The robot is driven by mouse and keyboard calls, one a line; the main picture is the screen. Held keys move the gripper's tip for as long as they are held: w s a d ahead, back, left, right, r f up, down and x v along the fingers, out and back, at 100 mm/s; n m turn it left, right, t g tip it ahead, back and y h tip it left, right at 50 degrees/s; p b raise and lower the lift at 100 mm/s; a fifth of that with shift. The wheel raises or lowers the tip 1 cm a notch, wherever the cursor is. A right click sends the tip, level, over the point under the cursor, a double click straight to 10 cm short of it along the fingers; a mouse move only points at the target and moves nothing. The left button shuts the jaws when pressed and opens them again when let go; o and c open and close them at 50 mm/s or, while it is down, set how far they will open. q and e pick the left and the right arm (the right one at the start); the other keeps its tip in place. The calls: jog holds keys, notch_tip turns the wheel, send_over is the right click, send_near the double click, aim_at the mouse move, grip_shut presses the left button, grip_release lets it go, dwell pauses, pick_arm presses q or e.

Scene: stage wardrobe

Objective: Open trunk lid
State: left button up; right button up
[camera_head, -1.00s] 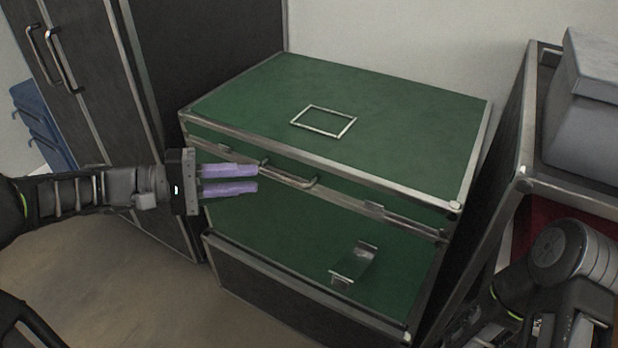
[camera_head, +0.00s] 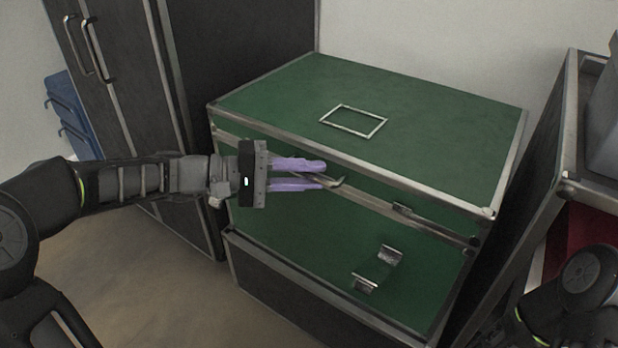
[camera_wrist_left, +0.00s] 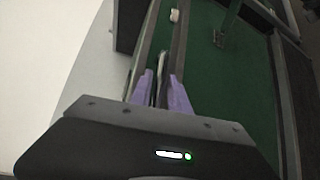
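The trunk is a green case with metal edging. Its lid (camera_head: 430,125) lies flat and looks closed, with a thin metal rectangle (camera_head: 352,121) on top. A metal bar handle (camera_head: 338,182) sits on the lid's front edge. My left gripper (camera_head: 325,174) has two purple fingers at this handle, one above and one below it. In the left wrist view the handle bar (camera_wrist_left: 162,68) runs between the fingers, which stand apart; whether they touch it is unclear. My right arm shows at bottom right, but its gripper is not in view.
A dark cabinet (camera_head: 125,75) with two bar handles stands at the left, beside blue bins (camera_head: 72,110). A shelf unit (camera_head: 572,150) with a grey box (camera_head: 603,125) is close on the right. Below the lid is a green panel with metal brackets (camera_head: 389,256). Floor is bare at lower left.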

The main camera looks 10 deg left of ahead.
pick_arm(q)
grip_shut()
dwell(1.5)
